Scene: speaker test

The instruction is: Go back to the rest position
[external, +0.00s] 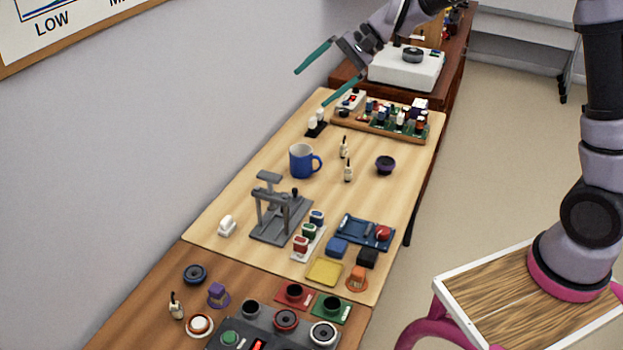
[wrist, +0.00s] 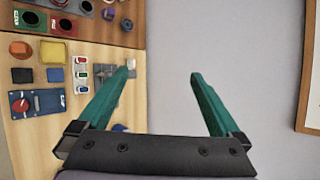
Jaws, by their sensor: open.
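My gripper (external: 315,74) is raised at the top middle of the external view, above the far end of the light wooden table (external: 224,202). Its two long teal fingers are spread wide apart with nothing between them. In the wrist view my gripper (wrist: 160,88) is also open and empty, facing the bare grey wall (wrist: 210,40).
A blue mug (external: 302,162), a grey press stand (external: 278,217) and a dark bowl (external: 385,164) stand on the table. A white box device (external: 405,70) stands behind.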

